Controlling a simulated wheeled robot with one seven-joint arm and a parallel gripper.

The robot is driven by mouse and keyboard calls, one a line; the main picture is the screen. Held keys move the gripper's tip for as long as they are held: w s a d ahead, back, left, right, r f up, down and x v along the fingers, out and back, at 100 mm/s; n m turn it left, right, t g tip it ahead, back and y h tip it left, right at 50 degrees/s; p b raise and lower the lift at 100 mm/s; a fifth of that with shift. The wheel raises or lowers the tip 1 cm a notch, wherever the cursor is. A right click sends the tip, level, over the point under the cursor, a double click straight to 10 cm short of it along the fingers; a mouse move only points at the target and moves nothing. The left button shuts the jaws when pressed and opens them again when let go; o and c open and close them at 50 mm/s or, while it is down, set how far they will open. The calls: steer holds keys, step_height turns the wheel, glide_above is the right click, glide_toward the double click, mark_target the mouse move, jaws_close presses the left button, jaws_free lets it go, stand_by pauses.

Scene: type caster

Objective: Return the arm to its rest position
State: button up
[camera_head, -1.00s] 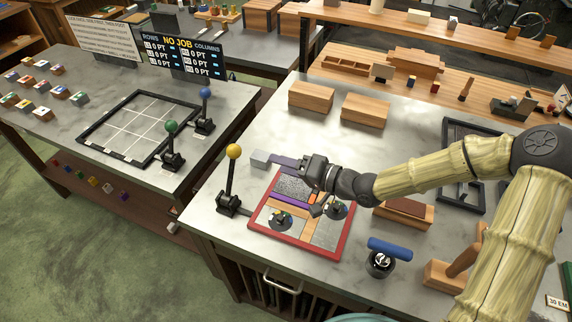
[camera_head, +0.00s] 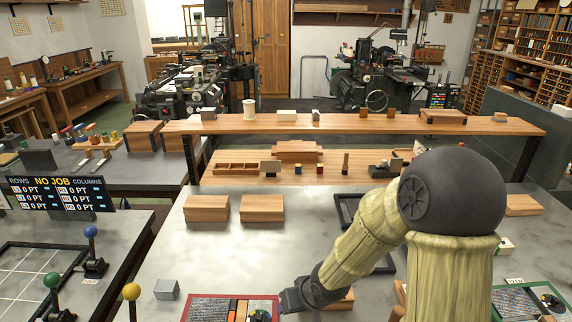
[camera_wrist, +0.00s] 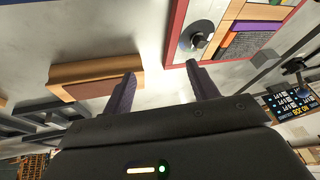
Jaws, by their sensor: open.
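My gripper (camera_wrist: 163,92) is open in the wrist view, with its two purple fingers apart and nothing between them. In the head view my arm comes down from the right, and the wrist end is over the right edge of a red-framed tray (camera_head: 275,299); the fingers are not clear there. The tray (camera_wrist: 177,30) also shows in the wrist view at the top right, holding a round knobbed piece and coloured blocks. A wooden block (camera_wrist: 95,76) lies beside the left finger in that view.
A small grey block (camera_head: 167,290) stands left of the tray. A yellow-knobbed lever (camera_head: 131,293) is at the lower left. Two wooden boxes (camera_head: 206,208) (camera_head: 262,208) sit behind, below a wooden shelf (camera_head: 350,125). The grey tabletop between boxes and tray is mostly clear.

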steer(key=s+d+r+m+h, duration=0.1)
steer(key=s+d+r, duration=0.2)
steer(key=s+d, duration=0.2)
steer(key=s+d+r+m+g+h, duration=0.1)
steer(key=s+d+r, duration=0.3)
steer(key=d, duration=0.4)
steer(key=shift+s+m+h, duration=0.35)
steer(key=shift+m+h, duration=0.25)
steer(key=shift+m, duration=0.1)
